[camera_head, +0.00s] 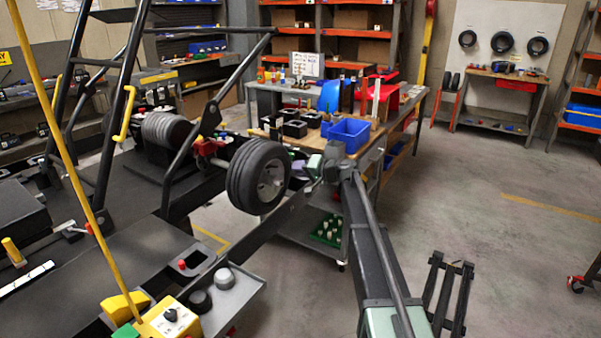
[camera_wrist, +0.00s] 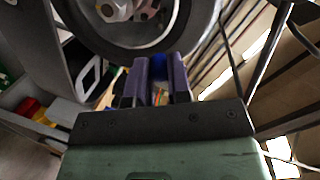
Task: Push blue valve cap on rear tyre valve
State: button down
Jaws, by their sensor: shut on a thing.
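The rear tyre (camera_head: 241,178) stands upright on its grey rim (camera_head: 271,181) at the kart's back end, in the middle of the head view. In the wrist view the tyre's dark sidewall (camera_wrist: 110,45) curves across the top, with the pale hub and nuts (camera_wrist: 125,9) above. My gripper (camera_wrist: 159,72) is shut on the blue valve cap (camera_wrist: 158,62), which shows between its purple fingers. The cap is close to the tyre's lower edge in that view; I cannot tell if it touches. In the head view my gripper (camera_head: 302,168) is right beside the wheel. The tyre valve cannot be made out.
A workbench (camera_head: 377,138) with a blue bin (camera_head: 347,135) and black trays stands behind my arm. The kart's black frame (camera_head: 205,138) fills the left. A grey side tray (camera_head: 240,291) holds round knobs. Open floor (camera_head: 480,225) lies to the right.

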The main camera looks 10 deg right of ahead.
jog(key=shift+b+x, duration=0.6)
jog(key=shift+x, duration=2.25)
jog(key=shift+b+x, duration=0.3)
jog(key=shift+x, duration=1.15)
jog(key=c, duration=1)
grip_release()
jog(key=p+v, duration=0.2)
jog(key=v, duration=0.8)
jog(key=shift+s+d, duration=0.25)
jog(key=shift+s, duration=0.05)
